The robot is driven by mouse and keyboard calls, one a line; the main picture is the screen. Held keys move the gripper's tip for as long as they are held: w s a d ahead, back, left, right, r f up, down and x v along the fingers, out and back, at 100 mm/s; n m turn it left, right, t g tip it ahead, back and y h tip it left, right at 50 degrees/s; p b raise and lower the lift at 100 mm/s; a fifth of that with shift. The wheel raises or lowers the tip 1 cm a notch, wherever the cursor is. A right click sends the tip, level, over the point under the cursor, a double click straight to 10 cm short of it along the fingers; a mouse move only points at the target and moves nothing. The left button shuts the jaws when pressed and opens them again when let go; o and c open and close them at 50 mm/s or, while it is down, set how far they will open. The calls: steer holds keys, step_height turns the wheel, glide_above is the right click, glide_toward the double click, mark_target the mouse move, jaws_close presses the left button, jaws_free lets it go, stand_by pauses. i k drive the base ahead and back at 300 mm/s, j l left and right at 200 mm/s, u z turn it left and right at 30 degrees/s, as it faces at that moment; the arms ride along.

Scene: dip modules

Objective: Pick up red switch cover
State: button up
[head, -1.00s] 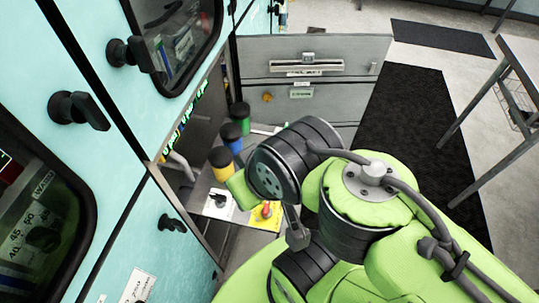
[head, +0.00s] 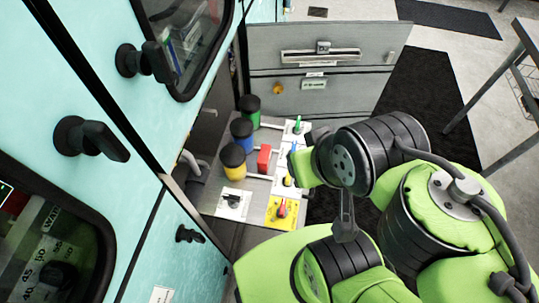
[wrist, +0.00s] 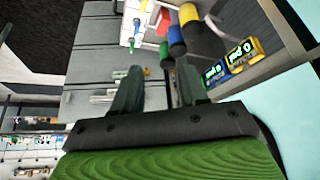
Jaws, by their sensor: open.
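The red switch cover (head: 263,158) is a small upright red block on the grey panel inside the open cabinet, beside the yellow and blue cylinders. It also shows small at the top of the wrist view (wrist: 163,21). My gripper (wrist: 157,86) is open and empty in the wrist view. Its two dark fingers are apart from the cover, with the panel beyond them. In the head view my arm stands to the right of the cover and hides the fingers.
The yellow (head: 232,160), blue (head: 241,132) and green (head: 250,109) cylinders stand left of the cover. A red-and-yellow switch (head: 281,210) and small coloured levers sit nearby. The teal cabinet (head: 105,120) borders the left; a grey drawer front (head: 320,82) stands behind.

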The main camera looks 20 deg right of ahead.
mark_target(264, 159)
steer(key=k+l+u, duration=0.2)
steer(key=l+u, duration=0.2)
steer(key=u, duration=0.2)
steer(key=l+u, duration=0.2)
steer(key=u, duration=0.2)
steer(key=k+l+u, duration=0.1)
steer(key=u, duration=0.3)
steer(key=k+l+u, duration=0.15)
steer(key=u, duration=0.25)
steer(key=k+l+u, duration=0.1)
steer(key=l+u, duration=0.15)
steer(key=u, duration=0.15)
steer(key=k+l+u, duration=0.1)
steer(key=l+u, duration=0.15)
steer(key=u, duration=0.15)
steer(key=k+l+u, duration=0.15)
steer(key=u, duration=0.25)
